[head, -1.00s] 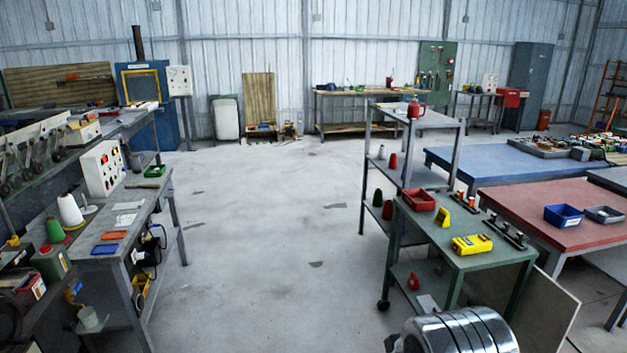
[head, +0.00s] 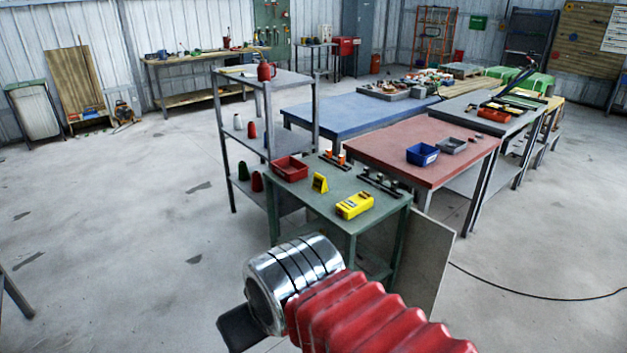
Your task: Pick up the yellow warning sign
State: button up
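The yellow warning sign (head: 320,183) is a small, upright, wedge-shaped piece with a dark mark on its face. It stands on the green table (head: 345,235), between a red bin and a yellow handheld device. My arm, with a chrome joint and red bellows, reaches into the bottom of the head view in front of this table. The fingers of my gripper do not show. Nothing touches the sign.
Beside the sign are the red bin (head: 290,168), the yellow device (head: 354,205) and a dark rack (head: 381,185). A grey shelf cart (head: 268,120) stands behind left. A board (head: 427,262) leans at right. Floor at left is clear; a cable (head: 520,292) lies at right.

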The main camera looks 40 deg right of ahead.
aim_at(319, 185)
jog(key=i, duration=3.6)
jog(key=z, duration=1.4)
